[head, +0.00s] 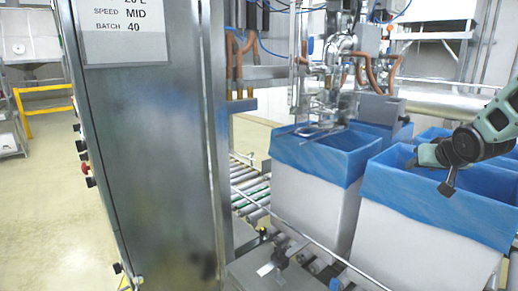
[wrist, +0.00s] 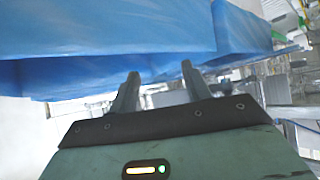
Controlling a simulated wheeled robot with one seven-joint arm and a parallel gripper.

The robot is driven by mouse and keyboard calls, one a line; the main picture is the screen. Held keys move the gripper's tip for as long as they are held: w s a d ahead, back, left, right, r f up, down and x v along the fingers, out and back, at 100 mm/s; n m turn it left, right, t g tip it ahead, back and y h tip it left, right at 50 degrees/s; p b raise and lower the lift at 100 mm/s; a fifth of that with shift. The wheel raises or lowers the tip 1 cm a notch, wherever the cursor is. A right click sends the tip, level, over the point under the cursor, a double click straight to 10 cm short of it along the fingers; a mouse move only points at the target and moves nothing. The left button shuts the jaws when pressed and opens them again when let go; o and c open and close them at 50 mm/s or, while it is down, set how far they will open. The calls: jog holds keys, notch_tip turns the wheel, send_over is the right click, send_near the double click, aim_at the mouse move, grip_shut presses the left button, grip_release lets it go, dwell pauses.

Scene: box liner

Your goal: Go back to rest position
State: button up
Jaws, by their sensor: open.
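My gripper (head: 437,168) is at the right of the head view, above the near blue-lined box (head: 425,238). It points down and to the left, beside the box's blue liner. In the wrist view my gripper (wrist: 157,78) shows two dark fingers standing apart, with nothing between them. A blue liner (wrist: 110,28) fills the top of the wrist view, beyond the fingertips. I cannot tell whether the fingers touch it.
A second blue-lined box (head: 310,195) stands behind the near one, under metal filling machinery (head: 335,70). A tall steel cabinet (head: 150,160) fills the left-centre. A roller conveyor (head: 250,190) runs between cabinet and boxes. Open floor (head: 45,210) lies at the far left.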

jog(key=s+a+f+n+g+y, duration=0.1)
jog(key=s+a+f+g, duration=0.25)
jog(key=s, duration=0.45)
jog(key=s+a+f+n+g, duration=0.1)
jog(key=s+a+f+g, duration=0.15)
jog(key=s+a, duration=0.4)
jog(key=s+a+f+n+g+y, duration=0.1)
jog(key=s+a+f+g, duration=0.15)
jog(key=s, duration=0.65)
jog(key=s+a+n+g, duration=0.1)
jog(key=s+a+n, duration=0.2)
jog(key=s+a, duration=0.3)
jog(key=s+a+n+g+b, duration=0.1)
jog(key=s+a+n, duration=0.3)
jog(key=s+a, duration=0.3)
jog(key=a, duration=0.5)
jog(key=shift+a+y, duration=0.3)
jog(key=shift+a, duration=0.05)
jog(key=shift+f, duration=0.1)
